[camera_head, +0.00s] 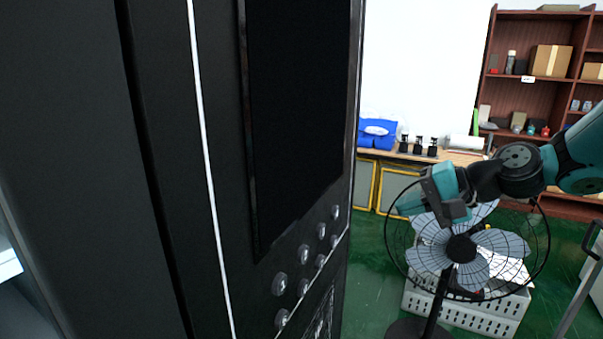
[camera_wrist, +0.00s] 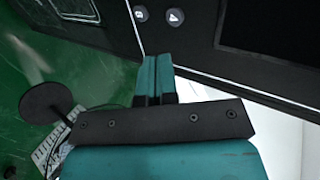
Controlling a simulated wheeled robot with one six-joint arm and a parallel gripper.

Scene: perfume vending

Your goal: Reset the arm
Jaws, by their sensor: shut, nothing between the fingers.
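My gripper (camera_head: 408,203) is held out in front of the black vending machine (camera_head: 165,150) in the head view, with a gap to its panel of round buttons (camera_head: 304,254). It points left toward the machine. In the wrist view my gripper (camera_wrist: 154,60) shows its two teal fingers side by side, shut and empty. The vending machine (camera_wrist: 190,50) lies beyond the fingertips there, with two round buttons (camera_wrist: 158,15) near them. The machine's dark screen (camera_head: 298,110) is above the buttons.
A standing fan (camera_head: 460,248) is behind and below my gripper in the head view. A white crate (camera_head: 480,312) sits on the green floor (camera_head: 370,275) behind it. A table (camera_head: 455,157) with a blue bag (camera_head: 376,133) and a brown shelf (camera_head: 505,80) stand farther back.

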